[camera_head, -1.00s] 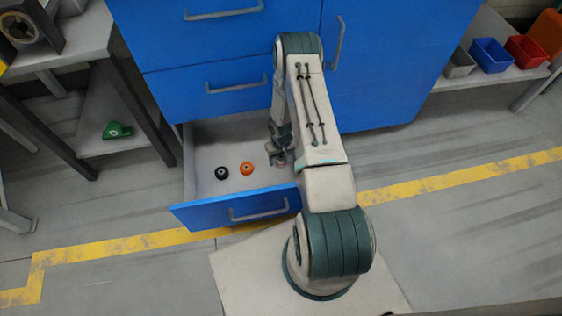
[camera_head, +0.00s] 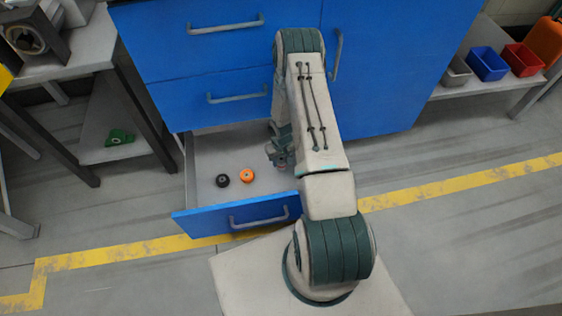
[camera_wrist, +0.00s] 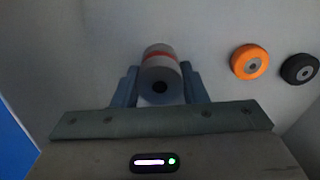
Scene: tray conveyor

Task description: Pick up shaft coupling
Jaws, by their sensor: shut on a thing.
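My gripper (camera_wrist: 158,88) is shut on the shaft coupling (camera_wrist: 158,66), a grey cylinder with a red band and a dark central bore, in the wrist view. Its fingers press on the left and right sides of it. In the head view my gripper (camera_head: 281,157) is over the right part of the open bottom drawer (camera_head: 205,150), and the coupling is mostly hidden there by my arm. I cannot tell exactly how high it is above the drawer floor.
An orange wheel-like part (camera_head: 247,175) and a black one (camera_head: 222,180) lie in the drawer, left of my gripper. The drawer's blue front (camera_head: 240,214) and side walls surround it. A table (camera_head: 75,60) stands left; small bins (camera_head: 489,64) sit on a shelf at right.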

